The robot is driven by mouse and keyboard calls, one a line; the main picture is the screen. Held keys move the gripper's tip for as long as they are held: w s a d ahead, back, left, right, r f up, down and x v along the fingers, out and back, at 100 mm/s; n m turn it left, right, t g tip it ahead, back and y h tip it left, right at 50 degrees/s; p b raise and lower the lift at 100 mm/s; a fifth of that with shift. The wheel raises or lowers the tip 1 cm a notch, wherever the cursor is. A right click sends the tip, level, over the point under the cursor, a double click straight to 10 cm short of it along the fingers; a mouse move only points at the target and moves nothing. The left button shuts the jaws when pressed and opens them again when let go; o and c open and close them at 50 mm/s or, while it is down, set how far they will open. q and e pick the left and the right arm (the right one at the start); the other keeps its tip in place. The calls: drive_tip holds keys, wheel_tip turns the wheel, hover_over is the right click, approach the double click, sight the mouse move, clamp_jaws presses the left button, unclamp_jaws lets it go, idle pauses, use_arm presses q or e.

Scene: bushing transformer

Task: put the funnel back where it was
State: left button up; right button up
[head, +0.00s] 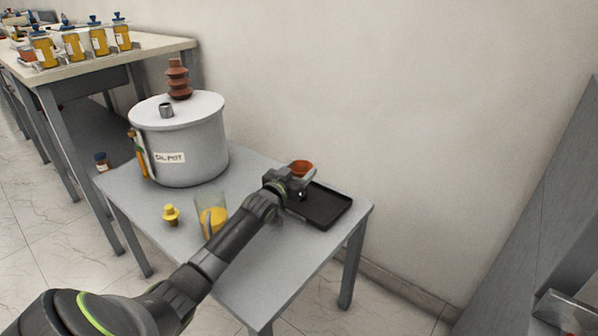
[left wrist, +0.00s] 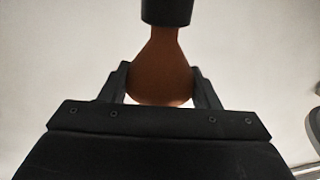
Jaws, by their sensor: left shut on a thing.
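The funnel (head: 301,168) is orange-brown and sits in the jaws of my left gripper (head: 298,180), which is shut on it. It also shows between the two fingers in the left wrist view (left wrist: 163,72), wide near the fingers and narrowing toward a dark cylindrical piece (left wrist: 166,10). In the head view the gripper and funnel appear over the far left part of a black tray (head: 328,209) on the small grey table (head: 290,262). I cannot tell the exact height above the tray. My right gripper is not in view.
A grey pot (head: 195,150) with a short metal opening (head: 167,110) and a ribbed brown bushing (head: 178,78) on its lid stands at the table's back left. A beaker of yellow liquid (head: 202,218) and a small yellow item (head: 171,215) stand in front. A wall is behind.

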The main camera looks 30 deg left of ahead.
use_arm(q)
drive_tip(key=shift+f+b, duration=0.35)
drive_tip(key=shift+f, duration=0.05)
idle(0.4)
